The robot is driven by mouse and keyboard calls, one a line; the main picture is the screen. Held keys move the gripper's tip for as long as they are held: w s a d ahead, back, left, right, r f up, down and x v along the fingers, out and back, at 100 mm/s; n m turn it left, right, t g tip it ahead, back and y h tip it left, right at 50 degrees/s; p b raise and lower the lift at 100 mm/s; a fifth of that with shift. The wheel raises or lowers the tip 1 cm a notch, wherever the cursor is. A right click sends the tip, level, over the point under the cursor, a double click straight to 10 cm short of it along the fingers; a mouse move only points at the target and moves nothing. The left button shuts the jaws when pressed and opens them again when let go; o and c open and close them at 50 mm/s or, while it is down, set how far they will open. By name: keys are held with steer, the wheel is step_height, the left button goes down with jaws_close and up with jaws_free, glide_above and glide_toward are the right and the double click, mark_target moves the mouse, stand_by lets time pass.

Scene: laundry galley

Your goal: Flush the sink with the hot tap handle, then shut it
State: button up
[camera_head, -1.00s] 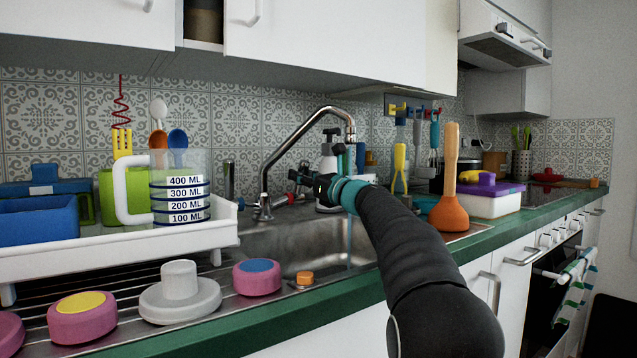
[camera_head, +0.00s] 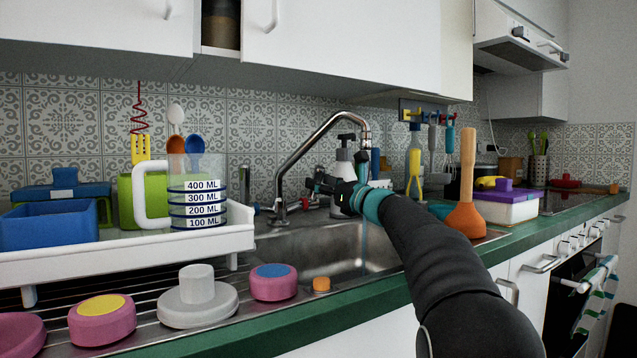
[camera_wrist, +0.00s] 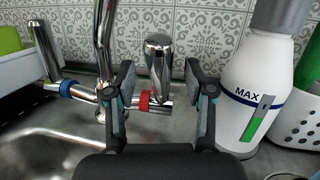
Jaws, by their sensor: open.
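The chrome tap (camera_head: 279,190) arches over the steel sink (camera_head: 335,243), and a thin bluish stream of water (camera_head: 365,238) falls from its spout. In the wrist view the hot handle, an upright chrome lever (camera_wrist: 159,62) with a red ring (camera_wrist: 145,100), stands between my fingers. My gripper (camera_wrist: 160,88) is open, one finger on each side of the lever, with gaps showing. The cold handle (camera_wrist: 42,42) with a blue ring (camera_wrist: 66,88) is at the left. My gripper also shows in the head view (camera_head: 318,186), beside the tap; its fingertips are hard to make out there.
A white bottle (camera_wrist: 259,80) stands close to the right of my gripper. A drying rack (camera_head: 130,248) with a measuring jug (camera_head: 197,195) is at the left. A plunger (camera_head: 466,200) stands right of the sink.

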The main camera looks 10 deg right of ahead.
steer(key=v, duration=0.5)
steer(key=shift+s+d, duration=0.15)
steer(key=shift+s, duration=0.15)
